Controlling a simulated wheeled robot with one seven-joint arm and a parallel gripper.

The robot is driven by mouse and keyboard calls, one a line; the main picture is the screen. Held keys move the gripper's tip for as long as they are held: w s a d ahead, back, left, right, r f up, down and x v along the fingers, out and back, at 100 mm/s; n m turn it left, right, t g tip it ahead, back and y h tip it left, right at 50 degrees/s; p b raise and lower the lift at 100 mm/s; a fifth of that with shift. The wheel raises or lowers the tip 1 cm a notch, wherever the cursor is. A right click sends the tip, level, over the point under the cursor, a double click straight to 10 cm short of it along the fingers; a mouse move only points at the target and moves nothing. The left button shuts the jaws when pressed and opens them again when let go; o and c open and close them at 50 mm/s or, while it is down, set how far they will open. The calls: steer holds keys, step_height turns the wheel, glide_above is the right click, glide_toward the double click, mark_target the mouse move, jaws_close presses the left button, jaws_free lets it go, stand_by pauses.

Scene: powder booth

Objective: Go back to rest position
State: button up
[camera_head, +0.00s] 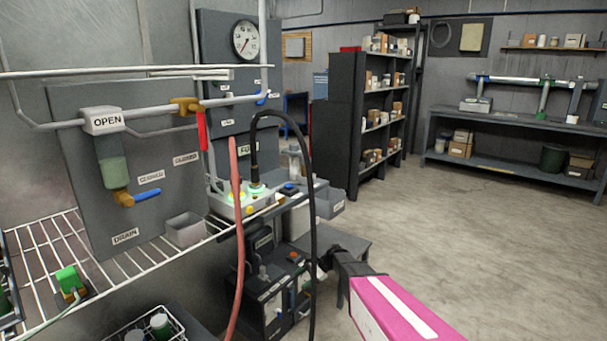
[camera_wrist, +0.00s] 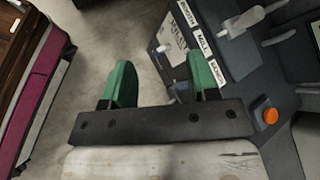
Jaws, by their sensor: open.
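My gripper (camera_wrist: 160,84) shows in the wrist view as two green fingers on a dark bar, spread apart with nothing between them. Past the fingers are the concrete floor and a dark grey unit (camera_wrist: 255,62) with white labels. In the head view my pink and white arm reaches in from the bottom, right of that lower equipment; the fingers cannot be made out there.
A wire rack (camera_head: 55,250) lies below the panel. A red hose (camera_head: 238,230) and a black hose (camera_head: 311,200) hang in front of the equipment, near my arm. An orange button (camera_wrist: 270,115) is on the unit. Dark shelves (camera_head: 340,125) and a workbench (camera_head: 500,128) stand behind. Floor at right is clear.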

steer(key=s+d+r+n+t+h, duration=0.1)
steer(key=s+d+r+n+h, duration=0.4)
steer(key=s+d, duration=0.4)
steer(key=s+d+r+n+t+h, duration=0.1)
steer(key=s+d+r+n+h, duration=0.3)
steer(key=s+d, duration=0.6)
steer(key=shift+s+d+r+n+t+h, duration=0.3)
steer(key=shift+s+r+n+h, duration=0.15)
steer(key=shift+r+h, duration=0.45)
steer(key=shift+s+a, duration=0.1)
